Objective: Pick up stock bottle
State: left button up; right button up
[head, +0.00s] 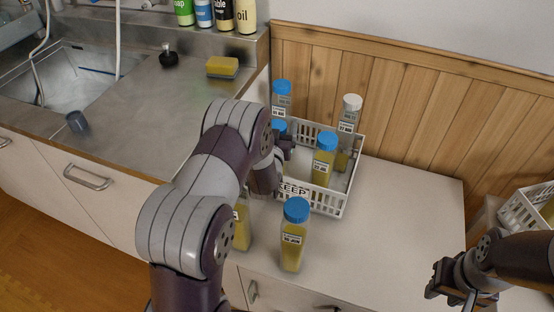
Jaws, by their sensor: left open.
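Several square bottles with yellowish contents stand at the white crate marked KEEP; their labels are too small to read, so I cannot tell which is the stock bottle. In the crate (322,199) are a blue-capped bottle at the front (324,165), one at the back left (282,103), another blue cap (279,126) partly hidden, and a grey-capped bottle (348,125). A blue-capped bottle (292,248) stands on the counter in front. Another bottle (241,230) is mostly hidden by my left arm. My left gripper (287,148) is open over the crate's left side. My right gripper (447,284) is at the lower right, away from the bottles.
The counter (400,215) right of the crate is clear. A second white basket (524,210) stands at the right edge. A wooden panel (400,95) backs the counter.

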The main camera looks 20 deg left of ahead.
pick_arm(q)
jog(key=shift+w+a, duration=0.2)
jog(key=shift+w, duration=0.5)
jog(key=shift+r, duration=0.1)
grip_shut()
